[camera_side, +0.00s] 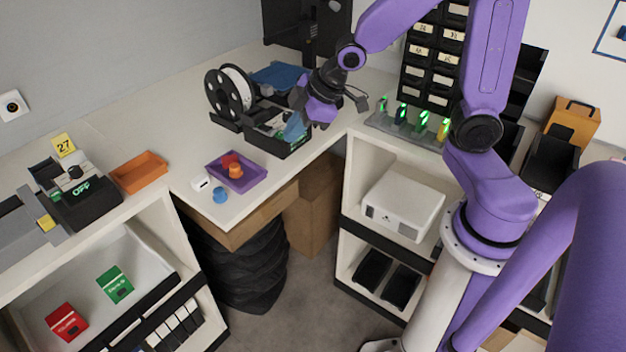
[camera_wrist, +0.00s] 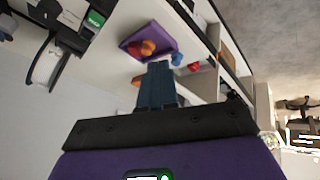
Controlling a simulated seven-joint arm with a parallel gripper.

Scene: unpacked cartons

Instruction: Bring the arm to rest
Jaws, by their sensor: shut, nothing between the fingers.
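My gripper (camera_side: 292,134) hangs from the purple arm at the back of the bench, in front of the black machine with the white spool in the side view. Its blue fingers are shut with nothing between them.
The purple tray (camera_side: 247,184) holds red and orange pieces; a blue piece (camera_side: 221,195) lies beside it. The white spool (camera_side: 237,84) and black machine (camera_side: 277,142) stand close to my gripper. An orange tray (camera_side: 139,172) is at left. Green-lit chargers (camera_side: 403,118) stand at right.

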